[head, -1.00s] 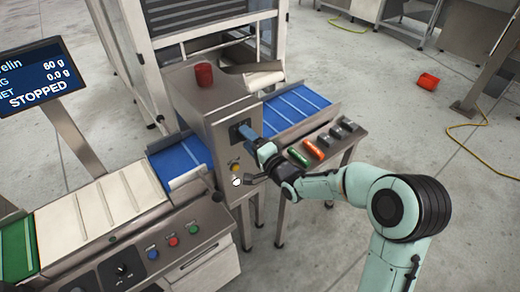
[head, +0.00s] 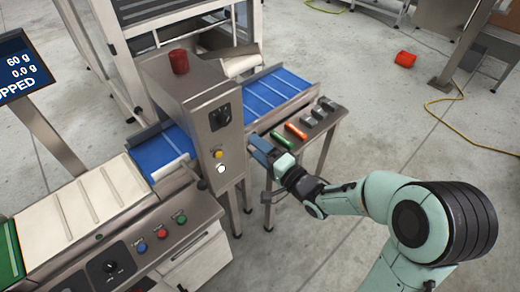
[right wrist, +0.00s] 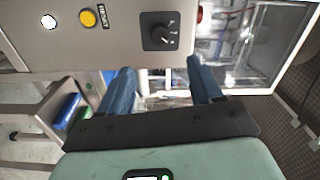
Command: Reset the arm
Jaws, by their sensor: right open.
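A grey metal weigher housing (head: 180,95) carries a black rotary knob (head: 220,117), a yellow button (head: 218,154) and a white button (head: 221,169) on its front panel. The right wrist view also shows the knob (right wrist: 160,31), the yellow button (right wrist: 87,18) with a small label beside it, and the white button (right wrist: 48,21). My right gripper (head: 259,150) is to the right of the panel, apart from the knob. Its blue fingers are spread with nothing between them in the right wrist view (right wrist: 160,80). My left gripper is out of view.
Blue conveyor belts (head: 275,92) run on both sides of the housing. A side table (head: 297,131) holds a green item, an orange item and dark blocks close to my right gripper. A screen (head: 22,68) stands left. A red container (head: 405,59) lies on open floor.

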